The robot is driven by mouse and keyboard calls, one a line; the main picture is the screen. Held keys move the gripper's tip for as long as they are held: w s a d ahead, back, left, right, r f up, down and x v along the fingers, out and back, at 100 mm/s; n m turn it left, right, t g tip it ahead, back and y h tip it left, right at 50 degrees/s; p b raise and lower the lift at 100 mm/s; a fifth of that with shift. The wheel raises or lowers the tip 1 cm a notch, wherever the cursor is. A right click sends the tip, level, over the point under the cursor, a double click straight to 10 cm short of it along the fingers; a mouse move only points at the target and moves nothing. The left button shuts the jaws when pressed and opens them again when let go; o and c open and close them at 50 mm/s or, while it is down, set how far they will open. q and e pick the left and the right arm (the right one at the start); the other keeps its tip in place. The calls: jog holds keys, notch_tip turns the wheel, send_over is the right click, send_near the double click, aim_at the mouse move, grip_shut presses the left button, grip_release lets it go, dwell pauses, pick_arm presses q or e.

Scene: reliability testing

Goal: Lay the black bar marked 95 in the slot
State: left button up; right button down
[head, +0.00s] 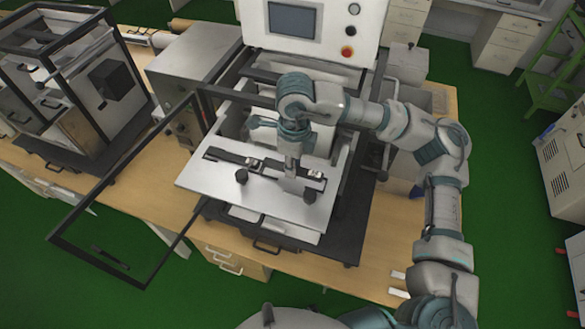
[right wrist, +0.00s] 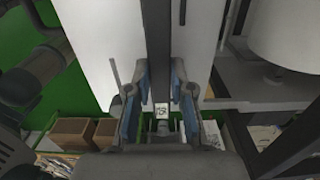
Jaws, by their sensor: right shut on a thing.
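The black bar (right wrist: 157,35) runs between the blue-padded fingers of my right gripper (right wrist: 160,88) in the right wrist view. A small white label with dark marks is at its near end; the number is hard to read. In the head view my right gripper (head: 291,168) points down over a pale metal plate (head: 215,180) and is shut on the bar. A dark strip (head: 228,157) with small silver pieces crosses the plate there. I cannot clearly separate the bar from the slot in this strip. My left gripper is not in view.
Two black knobs (head: 241,176) stand on the plate's front part. An open black-framed door (head: 95,262) stands out at the left front. A control panel with a red button (head: 347,51) is behind. A black-framed case (head: 75,75) stands at the left.

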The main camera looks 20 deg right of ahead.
jog(key=f, duration=0.2)
jog(key=w+f, duration=0.1)
jog(key=shift+d+p, duration=0.3)
jog(key=shift+s+d+f, duration=0.1)
jog(key=shift+f, duration=0.05)
jog(key=shift+s+d, duration=0.1)
jog(key=shift+s, duration=0.15)
jog(key=c, duration=1.2)
grip_release()
jog(key=shift+o, duration=0.9)
jog(key=shift+w+a, duration=0.1)
jog(key=shift+a, duration=0.2)
jog(key=shift+a+r, duration=0.1)
jog(key=shift+r, duration=0.2)
jog(key=r, duration=0.3)
jog(key=r+b, duration=0.1)
jog(key=r, duration=0.6)
jog(key=shift+d+r+b, duration=0.35)
jog(key=shift+r, duration=0.05)
jog(key=shift+a+r, duration=0.15)
jog(key=shift+r, duration=0.25)
